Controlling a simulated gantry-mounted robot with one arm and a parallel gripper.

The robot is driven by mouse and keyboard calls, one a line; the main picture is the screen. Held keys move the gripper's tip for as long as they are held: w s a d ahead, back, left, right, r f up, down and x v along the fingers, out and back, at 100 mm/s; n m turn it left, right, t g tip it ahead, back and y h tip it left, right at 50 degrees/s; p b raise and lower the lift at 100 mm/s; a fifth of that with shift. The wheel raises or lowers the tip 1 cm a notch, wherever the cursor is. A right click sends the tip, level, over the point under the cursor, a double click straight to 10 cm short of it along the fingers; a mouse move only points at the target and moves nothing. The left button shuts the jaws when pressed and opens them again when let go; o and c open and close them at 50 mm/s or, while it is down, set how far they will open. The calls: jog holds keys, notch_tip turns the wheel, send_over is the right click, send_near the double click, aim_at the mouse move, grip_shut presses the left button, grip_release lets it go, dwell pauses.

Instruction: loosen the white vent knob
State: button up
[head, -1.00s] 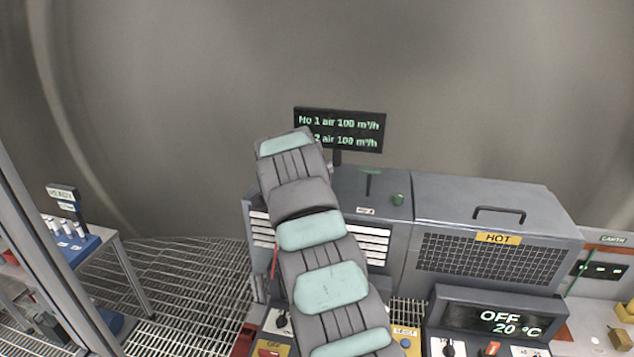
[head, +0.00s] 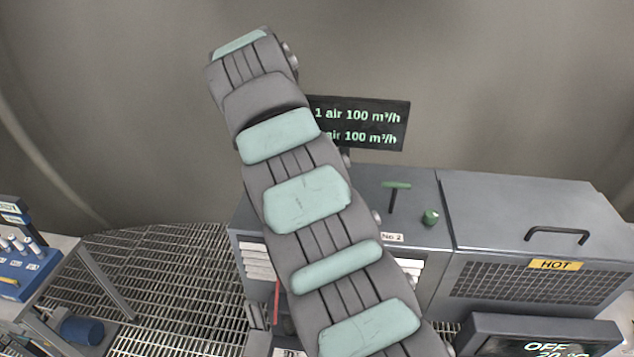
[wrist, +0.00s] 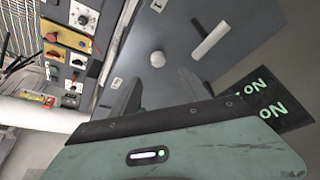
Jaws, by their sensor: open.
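The white vent knob (wrist: 157,58) shows in the wrist view as a small round knob on the grey cabinet top. A white T-shaped handle (wrist: 211,39) stands to its right. My gripper (wrist: 158,88) is open in the wrist view, its two fingers apart with nothing between them. The knob appears just beyond the gap between the fingertips, and I see no contact. In the head view my arm covers the white knob, the white handle and my gripper.
On the cabinet, a green knob (head: 430,216) and green T-handle (head: 396,195) stand right of my arm. A display (head: 365,122) rises behind, partly covered by my arm. A box marked HOT (head: 545,225) stands at right. A panel with switches (wrist: 75,45) shows in the wrist view.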

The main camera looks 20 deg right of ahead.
jog(key=x, duration=0.9)
jog(key=shift+s+a, duration=0.1)
jog(key=shift+s, duration=0.2)
jog(key=shift+p+x, duration=0.4)
jog(key=shift+x, duration=0.55)
jog(key=shift+w, duration=0.1)
jog(key=shift+c, duration=0.4)
grip_shut()
